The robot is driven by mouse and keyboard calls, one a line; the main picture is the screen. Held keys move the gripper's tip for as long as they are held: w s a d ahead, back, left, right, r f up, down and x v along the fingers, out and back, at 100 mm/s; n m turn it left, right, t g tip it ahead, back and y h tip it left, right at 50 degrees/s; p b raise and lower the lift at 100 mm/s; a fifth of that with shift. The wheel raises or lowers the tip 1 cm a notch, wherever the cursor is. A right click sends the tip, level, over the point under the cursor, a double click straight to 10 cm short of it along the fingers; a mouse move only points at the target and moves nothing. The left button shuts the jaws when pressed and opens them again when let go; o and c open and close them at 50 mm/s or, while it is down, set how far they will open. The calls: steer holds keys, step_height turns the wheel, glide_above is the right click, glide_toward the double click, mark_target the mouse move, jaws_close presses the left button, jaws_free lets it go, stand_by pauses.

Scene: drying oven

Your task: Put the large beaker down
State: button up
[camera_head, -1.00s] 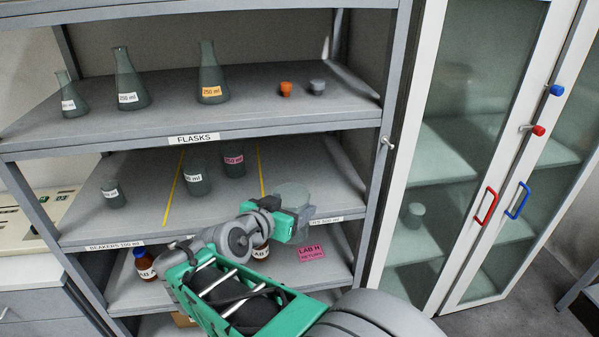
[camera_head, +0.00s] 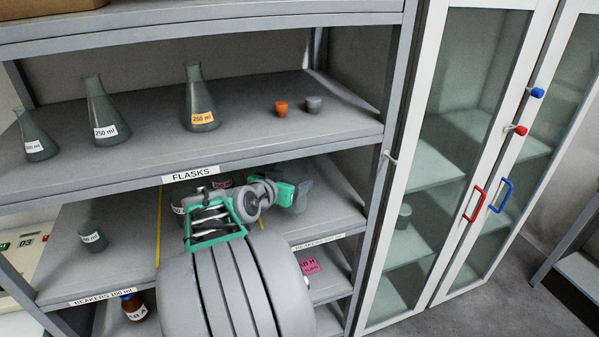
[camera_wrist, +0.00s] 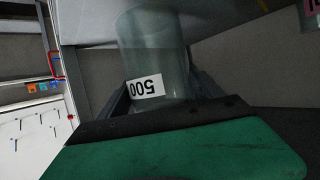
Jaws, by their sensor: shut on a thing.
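The large beaker (camera_head: 303,194) is clear grey glass, held by my gripper (camera_head: 290,194) in the right section of the middle shelf (camera_head: 335,213). In the wrist view the beaker (camera_wrist: 155,50) sits between my gripper's dark fingers (camera_wrist: 160,88), shut on its sides. Its white 500 label (camera_wrist: 146,88) reads upside down there.
A yellow line (camera_head: 159,228) divides the shelf; a small beaker (camera_head: 92,236) stands left. Mid-section beakers (camera_head: 178,205) are partly hidden behind my arm. The flask shelf (camera_head: 130,167) hangs above. The right upright (camera_head: 375,180) and glass cabinet (camera_head: 440,170) stand to the right.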

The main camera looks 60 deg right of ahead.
mark_target(298, 169)
steer(key=d+p, duration=0.1)
steer(key=d, duration=0.5)
steer(key=shift+s+d+r+p, duration=0.1)
steer(key=shift+d+p, duration=0.2)
steer(key=shift+d, duration=0.1)
steer(key=shift+d+f, duration=0.2)
step_height(298, 169, down, 3)
steer(key=shift+f+p, duration=0.1)
steer(key=shift+p, duration=0.65)
steer(key=shift+a+f+b, duration=0.1)
steer(key=shift+f+b, duration=0.05)
steer(key=shift+b, duration=0.15)
steer(key=o, duration=1.5)
steer(key=shift+o, duration=0.2)
